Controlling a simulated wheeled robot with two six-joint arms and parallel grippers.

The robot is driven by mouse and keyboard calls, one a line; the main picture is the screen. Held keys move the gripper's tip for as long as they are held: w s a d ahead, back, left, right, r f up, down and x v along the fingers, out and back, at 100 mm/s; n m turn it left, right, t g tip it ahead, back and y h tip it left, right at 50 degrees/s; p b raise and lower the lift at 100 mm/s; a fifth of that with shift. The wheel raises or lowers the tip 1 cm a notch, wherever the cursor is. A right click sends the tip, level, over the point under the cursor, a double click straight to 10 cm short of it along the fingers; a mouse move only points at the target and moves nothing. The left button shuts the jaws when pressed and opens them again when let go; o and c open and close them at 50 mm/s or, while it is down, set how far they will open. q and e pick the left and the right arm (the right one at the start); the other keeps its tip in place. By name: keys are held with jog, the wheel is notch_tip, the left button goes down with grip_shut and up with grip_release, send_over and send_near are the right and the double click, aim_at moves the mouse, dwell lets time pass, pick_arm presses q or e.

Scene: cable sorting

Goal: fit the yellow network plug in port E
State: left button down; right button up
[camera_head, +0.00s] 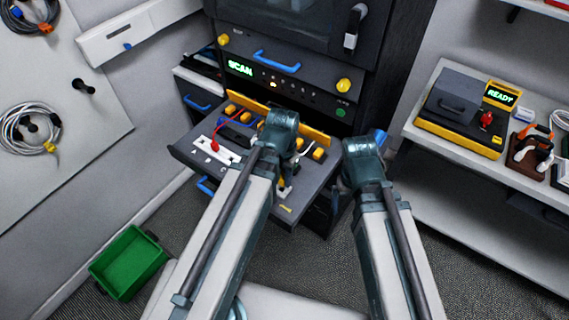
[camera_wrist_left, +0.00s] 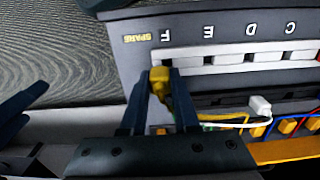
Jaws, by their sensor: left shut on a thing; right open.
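The yellow network plug (camera_wrist_left: 160,78) is between the fingers of my left gripper (camera_wrist_left: 158,88), which is shut on it. In the left wrist view the plug is at the near edge of the pale port strip (camera_wrist_left: 235,56), close to the letter F. I cannot tell whether it touches the strip. Port E is marked by the letter E (camera_wrist_left: 207,31), to the right of the plug. In the head view my left gripper (camera_head: 285,183) is over the drawer, partly hidden by its wrist. My right gripper (camera_wrist_left: 20,112) is open and empty at the left of the wrist view.
The pulled-out drawer (camera_head: 185,152) holds several coloured cables and yellow blocks. A white plug (camera_wrist_left: 260,105) lies right of my left gripper. A green bin (camera_head: 128,262) stands on the floor at left. A shelf (camera_head: 425,140) with a yellow-and-black READY device (camera_head: 460,115) is at right.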

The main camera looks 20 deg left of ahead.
pick_arm(q)
jog(key=shift+s+d, duration=0.35)
jog(key=shift+s, duration=0.35)
jog(key=shift+r+p, duration=1.8)
jog(key=shift+p, duration=0.05)
pick_arm(e)
jog(key=shift+s+d+r, duration=0.15)
jog(key=shift+r, duration=0.8)
jog(key=shift+s+d+r, duration=0.1)
jog(key=shift+r, duration=0.8)
pick_arm(q)
jog(key=shift+w, duration=0.1)
